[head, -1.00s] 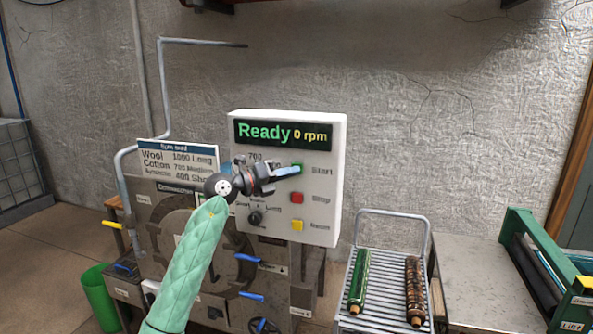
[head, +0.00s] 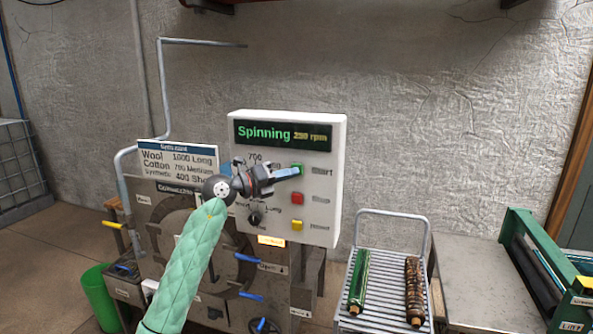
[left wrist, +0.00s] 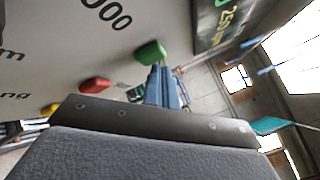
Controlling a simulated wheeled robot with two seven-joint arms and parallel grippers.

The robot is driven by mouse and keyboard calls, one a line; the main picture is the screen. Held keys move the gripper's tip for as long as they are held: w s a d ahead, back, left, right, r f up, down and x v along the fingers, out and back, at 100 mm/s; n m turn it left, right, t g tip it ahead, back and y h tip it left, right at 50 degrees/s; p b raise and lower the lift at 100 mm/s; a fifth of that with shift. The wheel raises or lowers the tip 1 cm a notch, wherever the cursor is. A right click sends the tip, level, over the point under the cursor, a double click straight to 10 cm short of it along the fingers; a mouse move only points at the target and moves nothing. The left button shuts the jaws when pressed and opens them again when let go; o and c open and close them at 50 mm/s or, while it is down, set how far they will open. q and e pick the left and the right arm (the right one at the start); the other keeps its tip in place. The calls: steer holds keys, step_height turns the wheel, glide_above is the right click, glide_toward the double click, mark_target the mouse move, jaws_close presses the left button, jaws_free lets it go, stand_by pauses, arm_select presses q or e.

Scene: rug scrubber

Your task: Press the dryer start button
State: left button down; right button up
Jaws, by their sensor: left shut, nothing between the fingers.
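The dryer's white control panel (head: 325,215) stands upright above the machine. Its display (head: 283,135) reads "Spinning" with about 250 rpm. The green start button (head: 298,168) is at the upper right of the panel, above a red button (head: 297,198) and a yellow button (head: 297,224). My left gripper (head: 288,173) is shut and empty, its blue fingertips at the green button. In the left wrist view the closed fingers (left wrist: 168,88) are beside the green button (left wrist: 150,53); I cannot tell whether they touch it. My right gripper is not in view.
A sign (head: 178,157) listing wool, cotton and synthetic settings stands left of the panel. A ribbed rack (head: 378,290) with a green and a brown roller is at the lower right. A green bin (head: 100,298) stands at the lower left.

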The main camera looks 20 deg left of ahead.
arm_select(q)
steer(key=shift+s, duration=0.4)
steer(key=shift+s+p, duration=0.5)
steer(key=shift+s, duration=2)
